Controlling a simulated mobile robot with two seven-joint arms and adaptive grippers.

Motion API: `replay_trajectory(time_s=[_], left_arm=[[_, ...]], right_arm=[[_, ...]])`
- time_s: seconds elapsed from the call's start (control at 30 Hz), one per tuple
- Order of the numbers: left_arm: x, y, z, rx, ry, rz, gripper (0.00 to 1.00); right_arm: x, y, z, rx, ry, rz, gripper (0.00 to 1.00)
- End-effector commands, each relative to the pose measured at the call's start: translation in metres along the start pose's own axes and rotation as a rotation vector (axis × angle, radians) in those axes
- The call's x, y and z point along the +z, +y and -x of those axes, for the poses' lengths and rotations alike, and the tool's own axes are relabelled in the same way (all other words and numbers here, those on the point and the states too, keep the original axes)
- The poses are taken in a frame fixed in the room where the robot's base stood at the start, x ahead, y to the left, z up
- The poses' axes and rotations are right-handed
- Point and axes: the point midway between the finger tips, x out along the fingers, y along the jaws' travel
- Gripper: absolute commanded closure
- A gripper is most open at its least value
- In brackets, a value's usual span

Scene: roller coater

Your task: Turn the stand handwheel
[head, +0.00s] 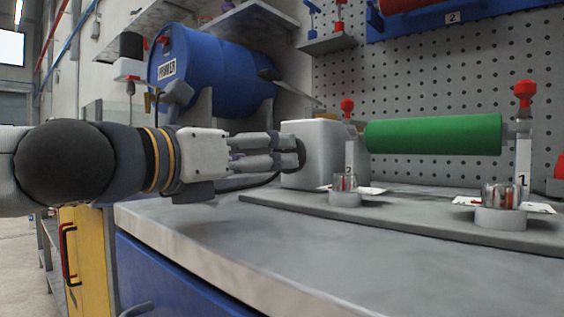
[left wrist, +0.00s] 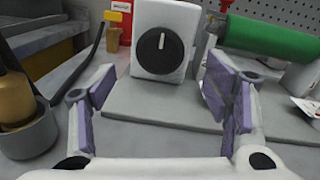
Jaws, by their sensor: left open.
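A white box (head: 308,153) stands on the bench at the left end of the green roller (head: 433,134). In the left wrist view, the box (left wrist: 164,15) carries a round black knob (left wrist: 160,60) with a white pointer line. I cannot tell whether this knob is the stand handwheel; no other handwheel shows clearly. My left gripper (head: 297,153) reaches in from the left, its fingers in front of the box in the head view. In the left wrist view, the open gripper (left wrist: 162,78) has the knob in the gap between its purple-padded fingers, nothing gripped. My right gripper is not in view.
A grey base plate (head: 410,221) lies on the bench (head: 190,222) and bears glass jars (head: 501,196). Red knobs (head: 524,90) top the roller supports. A brass-coloured cylinder (left wrist: 14,95) is at far left in the wrist view.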

Motion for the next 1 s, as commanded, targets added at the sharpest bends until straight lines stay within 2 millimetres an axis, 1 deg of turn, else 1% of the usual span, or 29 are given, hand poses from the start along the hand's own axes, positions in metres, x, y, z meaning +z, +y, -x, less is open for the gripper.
replay_trajectory(time_s=[0.03,0.1,0.23,0.37,0.57,0.67,0.7,0.77,0.8,1.0], left_arm=[[-0.003,0.000,-0.013,0.000,0.003,0.000,0.30],[-0.002,0.000,-0.028,-0.001,0.002,0.000,0.30],[-0.001,0.000,-0.046,0.000,0.002,0.000,0.30],[-0.001,0.000,-0.053,0.000,0.001,-0.001,0.30],[0.000,0.000,-0.053,0.000,0.001,-0.001,0.30],[0.000,0.000,-0.053,0.000,0.001,-0.001,0.50],[0.000,0.000,-0.053,0.000,0.001,-0.001,0.59],[0.000,0.000,-0.053,0.000,0.001,-0.001,0.73],[0.000,0.000,-0.052,0.000,0.001,-0.001,0.77],[0.000,0.000,-0.052,0.000,0.000,-0.010,0.77]], right_arm=[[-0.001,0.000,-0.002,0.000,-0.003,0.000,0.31],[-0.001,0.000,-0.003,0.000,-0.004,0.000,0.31],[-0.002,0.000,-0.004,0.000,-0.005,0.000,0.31],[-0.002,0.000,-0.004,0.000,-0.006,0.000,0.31],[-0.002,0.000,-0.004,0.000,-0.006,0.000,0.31],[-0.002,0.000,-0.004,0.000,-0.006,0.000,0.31],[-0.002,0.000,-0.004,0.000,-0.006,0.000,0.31],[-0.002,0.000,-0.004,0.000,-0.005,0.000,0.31],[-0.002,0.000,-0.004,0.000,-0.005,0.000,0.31],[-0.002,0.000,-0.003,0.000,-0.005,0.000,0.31]])
